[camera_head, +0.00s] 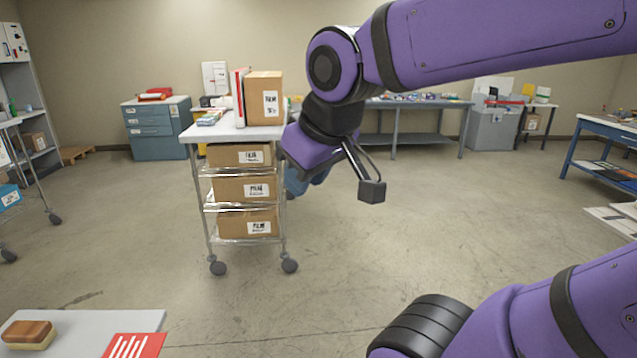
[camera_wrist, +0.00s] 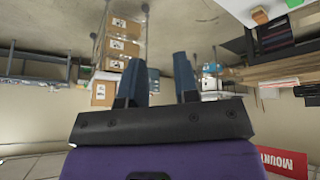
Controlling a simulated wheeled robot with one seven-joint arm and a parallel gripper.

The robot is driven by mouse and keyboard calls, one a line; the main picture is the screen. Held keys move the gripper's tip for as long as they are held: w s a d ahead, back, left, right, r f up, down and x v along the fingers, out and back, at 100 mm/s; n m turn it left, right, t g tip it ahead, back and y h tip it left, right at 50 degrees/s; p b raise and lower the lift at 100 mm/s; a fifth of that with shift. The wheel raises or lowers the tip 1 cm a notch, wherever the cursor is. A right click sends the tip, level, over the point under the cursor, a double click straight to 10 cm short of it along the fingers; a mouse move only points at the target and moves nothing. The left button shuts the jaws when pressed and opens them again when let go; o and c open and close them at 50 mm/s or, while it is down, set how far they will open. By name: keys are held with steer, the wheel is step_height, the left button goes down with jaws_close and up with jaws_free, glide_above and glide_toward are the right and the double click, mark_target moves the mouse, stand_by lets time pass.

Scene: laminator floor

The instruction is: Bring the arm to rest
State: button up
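My arm is raised and bent in the head view, its purple links crossing the upper right and lower right. My gripper (camera_wrist: 158,60) shows in the wrist view with two blue-grey fingers apart and nothing between them. In the head view the gripper is mostly hidden behind my wrist, in front of the right side of a wire cart. I see no contact between my arm and anything.
The wire cart (camera_head: 204,192) holds several cardboard boxes. A white surface (camera_head: 80,325) at lower left bears a wooden-backed block (camera_head: 29,333) and a red card (camera_head: 133,346). A blue table (camera_head: 610,127) stands at right. Open floor (camera_head: 430,230) lies between.

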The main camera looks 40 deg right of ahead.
steer(key=shift+s+a+m+g+y, duration=0.1)
steer(key=shift+s+a+m, duration=0.1)
steer(key=shift+s, duration=0.4)
steer(key=shift+s+a+m+g+y, duration=0.1)
steer(key=shift+s+m, duration=0.1)
steer(key=shift+s, duration=0.4)
steer(key=shift+s+a+m+g+y, duration=0.1)
steer(key=shift+s+a+m, duration=0.1)
steer(key=shift+s, duration=0.4)
steer(key=shift+d, duration=0.1)
